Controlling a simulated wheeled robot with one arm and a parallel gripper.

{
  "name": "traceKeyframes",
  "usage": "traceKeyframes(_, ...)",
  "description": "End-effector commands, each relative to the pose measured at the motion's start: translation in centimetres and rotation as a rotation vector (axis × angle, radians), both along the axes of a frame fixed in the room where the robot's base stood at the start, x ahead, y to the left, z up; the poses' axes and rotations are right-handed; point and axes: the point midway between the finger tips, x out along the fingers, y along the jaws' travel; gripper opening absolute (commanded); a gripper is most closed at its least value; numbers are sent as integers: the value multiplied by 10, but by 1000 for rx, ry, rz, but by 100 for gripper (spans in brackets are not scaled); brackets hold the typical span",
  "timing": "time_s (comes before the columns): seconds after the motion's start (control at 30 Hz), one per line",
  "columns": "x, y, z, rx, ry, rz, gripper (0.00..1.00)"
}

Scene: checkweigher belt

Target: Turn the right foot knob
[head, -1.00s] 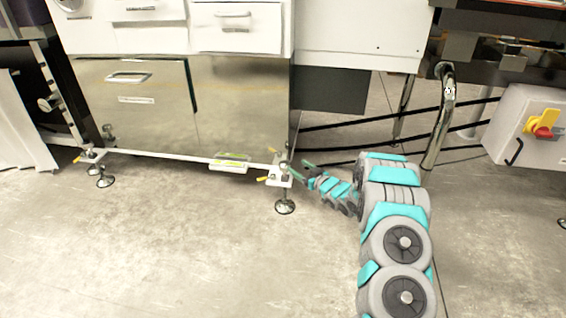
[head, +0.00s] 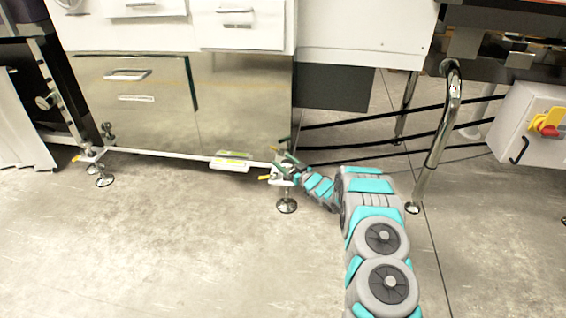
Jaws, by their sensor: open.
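The right foot (head: 287,205) of the checkweigher frame stands on the floor below the right end of the white rail. Its knob (head: 281,168) sits at the rail's right corner and is partly covered by my gripper. A small yellow lever (head: 264,178) sticks out to the left there. My gripper (head: 284,153) is open, with its dark green fingers at the corner, around or just in front of the knob; I cannot tell whether they touch it. The left foot (head: 104,181) stands at the rail's far left end.
A spirit level (head: 231,160) with a yellow-green strip lies on the rail. The steel cabinet (head: 240,110) rises behind. A chrome leg (head: 440,130), black cables (head: 400,145) and a switch box (head: 530,125) are at right. The floor in front is clear.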

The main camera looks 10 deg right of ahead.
Motion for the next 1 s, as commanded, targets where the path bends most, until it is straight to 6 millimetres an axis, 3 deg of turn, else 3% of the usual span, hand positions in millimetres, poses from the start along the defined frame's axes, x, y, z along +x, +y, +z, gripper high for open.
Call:
traceKeyframes(0.37, 5, 3, 0, -1, 1, -1, 74)
traceKeyframes(0.9, 5, 4, 1, 0, 0, 0, 14)
traceKeyframes(1.0, 5, 4, 1, 0, 0, 0, 7)
